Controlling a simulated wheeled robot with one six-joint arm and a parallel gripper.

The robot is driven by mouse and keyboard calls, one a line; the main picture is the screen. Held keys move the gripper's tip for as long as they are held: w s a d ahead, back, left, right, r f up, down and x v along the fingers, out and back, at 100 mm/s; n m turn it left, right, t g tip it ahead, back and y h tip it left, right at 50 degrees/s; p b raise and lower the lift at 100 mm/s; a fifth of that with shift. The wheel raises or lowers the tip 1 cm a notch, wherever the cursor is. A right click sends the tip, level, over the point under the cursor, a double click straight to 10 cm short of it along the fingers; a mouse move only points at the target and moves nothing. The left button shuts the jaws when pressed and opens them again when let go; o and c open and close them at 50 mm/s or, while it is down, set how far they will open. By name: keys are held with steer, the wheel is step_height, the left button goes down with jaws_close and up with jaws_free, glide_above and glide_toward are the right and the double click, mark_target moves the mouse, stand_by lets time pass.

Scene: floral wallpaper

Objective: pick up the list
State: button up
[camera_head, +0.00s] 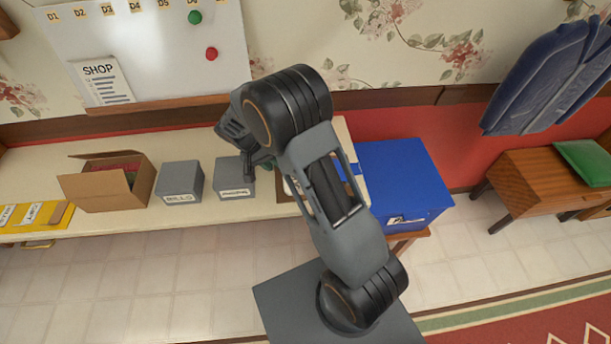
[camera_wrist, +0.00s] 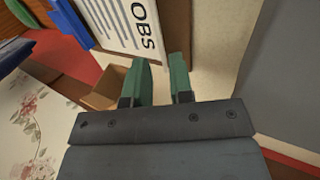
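A white printed list with the letters OBS showing (camera_wrist: 122,24) lies on a brown board (camera_wrist: 172,22) in the wrist view. Part of the sheet is cut off by the top edge. My gripper (camera_wrist: 161,65) has two green fingers apart, with nothing visible between them. The fingertips are close beside the lower edge of the board. In the head view my arm hides most of this board. Another list, headed SHOP (camera_head: 103,83), is on the whiteboard (camera_head: 150,45).
Two grey labelled boxes (camera_head: 180,183) (camera_head: 234,178) and an open cardboard box (camera_head: 108,184) stand on the bench. Yellow folders (camera_head: 38,214) lie at the left. A blue box (camera_head: 400,180) stands to the right of my arm. A grey surface (camera_wrist: 285,65) is close right in the wrist view.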

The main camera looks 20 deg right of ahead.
steer(key=shift+p+x, duration=0.65)
steer(key=shift+x, duration=2.15)
steer(key=shift+s, duration=0.1)
steer(key=shift+c, duration=0.5)
jaws_close()
